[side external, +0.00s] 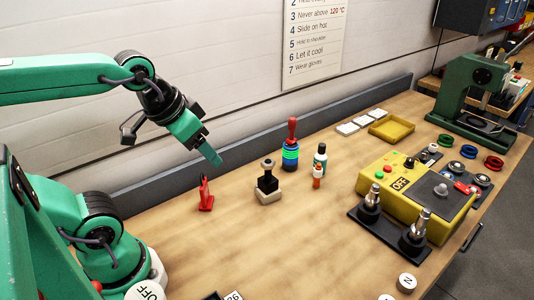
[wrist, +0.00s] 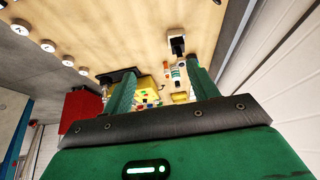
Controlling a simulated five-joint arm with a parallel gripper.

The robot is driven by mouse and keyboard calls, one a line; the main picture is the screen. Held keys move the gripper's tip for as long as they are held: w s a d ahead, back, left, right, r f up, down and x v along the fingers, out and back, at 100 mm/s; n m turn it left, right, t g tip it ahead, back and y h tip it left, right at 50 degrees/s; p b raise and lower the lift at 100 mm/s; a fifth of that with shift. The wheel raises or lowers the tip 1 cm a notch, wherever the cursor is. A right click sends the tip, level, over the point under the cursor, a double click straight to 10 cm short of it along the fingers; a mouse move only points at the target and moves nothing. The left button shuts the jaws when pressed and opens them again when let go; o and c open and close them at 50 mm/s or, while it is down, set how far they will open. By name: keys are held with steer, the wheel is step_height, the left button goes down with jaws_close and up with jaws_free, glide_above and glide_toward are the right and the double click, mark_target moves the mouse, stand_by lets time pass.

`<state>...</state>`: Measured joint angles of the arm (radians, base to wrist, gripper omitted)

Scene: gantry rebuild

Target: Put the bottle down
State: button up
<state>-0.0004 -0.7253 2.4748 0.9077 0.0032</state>
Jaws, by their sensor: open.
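A dark bottle with a white label (side external: 320,158) stands upright on the wooden bench, right of the middle in the side view. A small orange bottle with a white cap (side external: 317,177) stands just in front of it. My gripper (side external: 214,157) is in the air above the bench, left of both bottles and clear of them. Its green fingers point down to the right. In the wrist view my gripper (wrist: 160,67) has its two fingers wide apart with nothing held between them. The bottles are too small there to tell apart with certainty.
A red clip-like tool (side external: 205,196) stands below my gripper. A black-handled stamp (side external: 268,181) and a red-topped ring stack (side external: 291,148) stand left of the bottles. A yellow control box (side external: 405,187) is on the right, a yellow tray (side external: 391,128) behind. The front middle of the bench is clear.

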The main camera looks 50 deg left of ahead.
steer(key=shift+s+f, duration=0.25)
steer(key=shift+s, duration=0.05)
steer(key=shift+w+r, duration=0.1)
steer(key=shift+w, duration=0.05)
steer(key=c, duration=0.9)
steer(key=shift+w+r, duration=0.1)
steer(key=shift+w, duration=0.1)
steer(key=c, duration=0.3)
steer(key=shift+w+r, duration=0.15)
steer(key=shift+w, duration=0.15)
jaws_close()
steer(key=w+a+f+g, duration=0.1)
steer(key=w+f+g, duration=0.1)
steer(key=w, duration=1)
steer(key=w+f+g, duration=0.2)
steer(key=w, duration=1)
steer(key=w+f+g, duration=0.1)
steer(key=w+f, duration=0.5)
steer(key=f, duration=0.2)
steer(key=shift+w+a+g, duration=0.3)
steer(key=shift+w+a, duration=0.1)
